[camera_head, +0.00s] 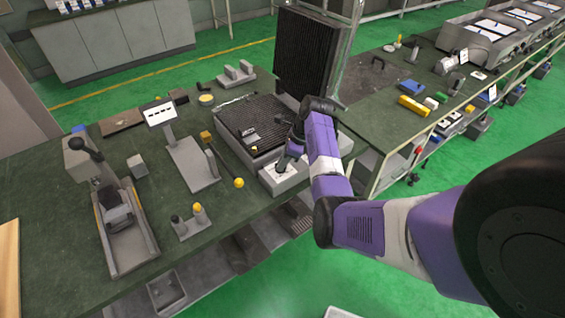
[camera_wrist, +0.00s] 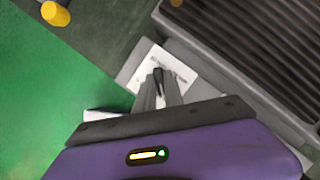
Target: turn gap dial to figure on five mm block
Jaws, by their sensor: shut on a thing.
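A grey box with a white panel (camera_head: 278,178) stands at the front edge of the bench, before a dark ribbed plate (camera_head: 236,115). My gripper (camera_head: 288,160) points down at this panel. In the wrist view its fingers (camera_wrist: 159,92) are shut on a small dark dial (camera_wrist: 159,77) on the white panel (camera_wrist: 140,78). The fingers hide part of the dial, and the panel's markings are too small to read.
A tilted display (camera_head: 158,112) stands left of the plate; its figures are unreadable. A lever with a yellow knob (camera_head: 238,182) stands left of the panel. A tall black finned panel (camera_head: 306,52) rises behind. A press-like fixture (camera_head: 118,215) stands at the left.

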